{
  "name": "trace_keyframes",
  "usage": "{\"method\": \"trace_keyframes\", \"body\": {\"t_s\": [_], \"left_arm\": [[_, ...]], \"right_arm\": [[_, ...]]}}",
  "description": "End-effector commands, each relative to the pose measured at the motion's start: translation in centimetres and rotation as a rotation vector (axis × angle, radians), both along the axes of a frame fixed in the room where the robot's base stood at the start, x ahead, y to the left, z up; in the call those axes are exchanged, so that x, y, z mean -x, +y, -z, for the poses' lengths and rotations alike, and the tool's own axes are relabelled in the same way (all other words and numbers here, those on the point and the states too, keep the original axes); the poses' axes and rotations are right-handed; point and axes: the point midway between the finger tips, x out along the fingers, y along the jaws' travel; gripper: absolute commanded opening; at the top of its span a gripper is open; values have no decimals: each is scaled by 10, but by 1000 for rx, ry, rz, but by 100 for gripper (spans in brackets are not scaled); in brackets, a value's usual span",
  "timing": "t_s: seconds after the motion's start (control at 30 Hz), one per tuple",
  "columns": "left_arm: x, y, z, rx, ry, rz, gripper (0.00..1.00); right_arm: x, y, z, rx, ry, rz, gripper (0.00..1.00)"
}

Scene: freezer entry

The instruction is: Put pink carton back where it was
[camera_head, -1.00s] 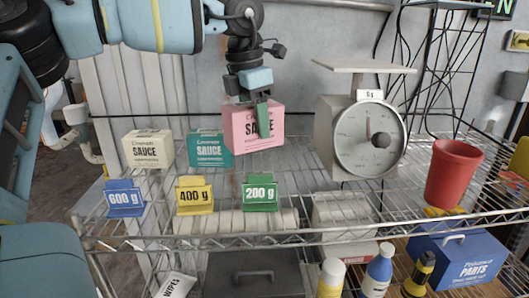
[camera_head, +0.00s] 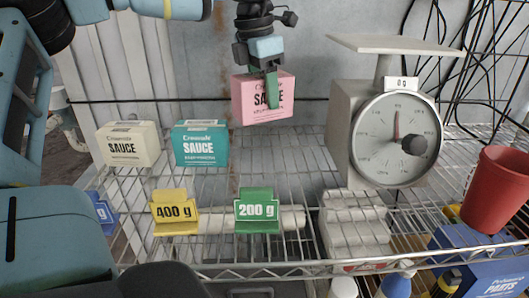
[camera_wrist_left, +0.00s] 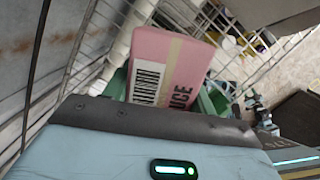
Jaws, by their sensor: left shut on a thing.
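The pink sauce carton (camera_head: 247,101) is held in the air above the wire shelf, upright, by my left gripper (camera_head: 271,92). The gripper comes down from above and is shut on the carton. In the left wrist view the pink carton (camera_wrist_left: 172,62) shows a barcode and sits between green finger pads. On the shelf, the cream sauce carton (camera_head: 128,145) and the teal sauce carton (camera_head: 201,143) stand side by side to the left, behind the tags. The green 200 g tag (camera_head: 257,210) and yellow 400 g tag (camera_head: 174,212) are on the shelf's front. My right gripper is out of view.
A dial scale (camera_head: 390,130) with a flat pan stands right of the carton. A red cup (camera_head: 497,188) is at the far right. The blue tag (camera_head: 101,209) is partly hidden at left. The wire shelf (camera_head: 280,160) is bare between the teal carton and the scale.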

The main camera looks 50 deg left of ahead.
Motion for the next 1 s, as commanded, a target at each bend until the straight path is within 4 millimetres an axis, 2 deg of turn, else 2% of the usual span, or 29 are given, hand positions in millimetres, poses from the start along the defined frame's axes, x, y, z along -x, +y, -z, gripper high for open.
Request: {"method": "trace_keyframes", "body": {"t_s": [0.27,0.6,0.83,1.0], "left_arm": [[0,0,4,0,-1,1,7],[0,0,47,1,-2,1,7],[0,0,52,0,-3,0,7],[0,-1,72,1,-1,1,7]], "right_arm": [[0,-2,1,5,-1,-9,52],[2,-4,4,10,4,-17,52],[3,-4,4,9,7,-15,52],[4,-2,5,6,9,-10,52]]}}
